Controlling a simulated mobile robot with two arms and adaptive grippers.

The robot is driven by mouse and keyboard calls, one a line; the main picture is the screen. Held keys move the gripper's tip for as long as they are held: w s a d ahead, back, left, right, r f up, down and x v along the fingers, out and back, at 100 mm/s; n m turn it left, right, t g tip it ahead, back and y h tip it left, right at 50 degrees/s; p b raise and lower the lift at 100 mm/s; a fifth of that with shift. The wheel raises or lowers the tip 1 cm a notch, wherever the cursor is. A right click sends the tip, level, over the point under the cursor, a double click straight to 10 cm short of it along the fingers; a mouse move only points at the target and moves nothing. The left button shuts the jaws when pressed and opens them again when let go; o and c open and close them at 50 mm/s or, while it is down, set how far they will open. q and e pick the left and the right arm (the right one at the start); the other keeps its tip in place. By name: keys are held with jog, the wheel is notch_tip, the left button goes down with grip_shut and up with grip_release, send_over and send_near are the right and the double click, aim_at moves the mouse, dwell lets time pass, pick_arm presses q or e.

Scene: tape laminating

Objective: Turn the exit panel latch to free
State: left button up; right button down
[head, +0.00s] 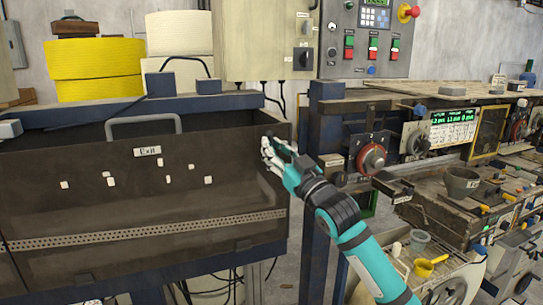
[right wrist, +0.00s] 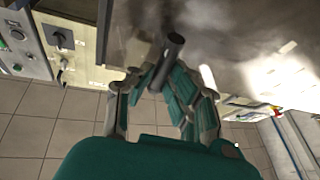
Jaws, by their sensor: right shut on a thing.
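The exit panel (head: 100,205) is a wide dark brown panel with a small "Exit" label (head: 147,151) and a grey bar handle (head: 145,121) on its upper edge. My right gripper (head: 268,150) is at the panel's upper right corner, its teal arm coming from the lower right. In the right wrist view its fingers (right wrist: 162,88) are closed around a dark cylindrical latch handle (right wrist: 172,52), which sticks out beyond the fingertips. In the head view the gripper mostly hides the latch, so its turn angle cannot be told. My left gripper is not in view.
A blue frame post (head: 318,150) stands just right of my gripper. Yellow (head: 95,65) and cream rolls stand behind. Cluttered machinery with a grey funnel cup (head: 460,182) fills the right side.

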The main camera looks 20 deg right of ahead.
jog(key=shift+d+m+t+h, duration=0.15)
jog(key=shift+m+h, duration=0.2)
jog(key=shift+m, duration=0.3)
jog(key=shift+d+m+t+h, duration=0.15)
jog(key=shift+m+h, duration=0.2)
jog(key=shift+m, duration=0.3)
jog(key=c, duration=1.3)
grip_release()
jog(key=v, duration=1.2)
jog(key=shift+f, duration=0.1)
jog(key=shift+w, duration=0.1)
